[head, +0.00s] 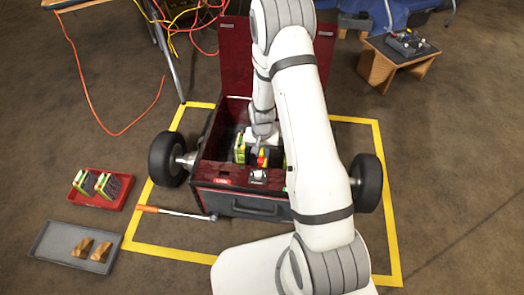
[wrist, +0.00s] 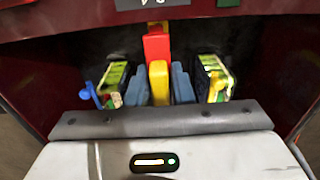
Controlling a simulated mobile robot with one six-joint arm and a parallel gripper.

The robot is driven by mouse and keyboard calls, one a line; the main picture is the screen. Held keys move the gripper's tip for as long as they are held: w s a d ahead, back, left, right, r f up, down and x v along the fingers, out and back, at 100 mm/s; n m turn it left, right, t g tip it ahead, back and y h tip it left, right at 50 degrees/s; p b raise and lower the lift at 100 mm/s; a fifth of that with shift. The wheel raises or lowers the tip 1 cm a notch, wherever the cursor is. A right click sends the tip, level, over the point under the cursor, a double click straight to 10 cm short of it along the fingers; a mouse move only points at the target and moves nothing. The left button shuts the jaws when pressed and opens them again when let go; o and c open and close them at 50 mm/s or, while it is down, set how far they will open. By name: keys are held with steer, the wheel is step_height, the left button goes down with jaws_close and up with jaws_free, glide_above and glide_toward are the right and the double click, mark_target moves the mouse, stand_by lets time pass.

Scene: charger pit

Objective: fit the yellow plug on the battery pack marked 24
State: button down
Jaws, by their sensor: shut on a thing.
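My gripper (wrist: 159,92) is shut on the yellow plug (wrist: 158,78), which sits between its two blue-grey fingers in the wrist view. A red block (wrist: 157,42) shows just beyond the plug; I cannot tell whether they touch. Green-and-yellow battery packs stand on both sides, one at left (wrist: 114,78) and one at right (wrist: 210,72). A blue lever is by the left pack and a yellow one by the right pack. In the head view, my gripper reaches down into the open dark-red box (head: 210,150). No pack's number can be read, and whether the plug is seated is hidden.
The box stands between two black wheels inside a yellow floor outline. An orange-handled bar (head: 178,212) lies before it. At left are a red tray (head: 112,205) with packs and a grey tray (head: 62,262) with brown wedges. The raised lid (head: 235,60) is behind my arm.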

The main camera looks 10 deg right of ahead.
mark_target(262, 157)
steer(key=shift+f+b, duration=1.4)
steer(key=shift+f, duration=0.75)
steer(key=c, duration=1.2)
jaws_free()
steer(key=shift+r, duration=0.2)
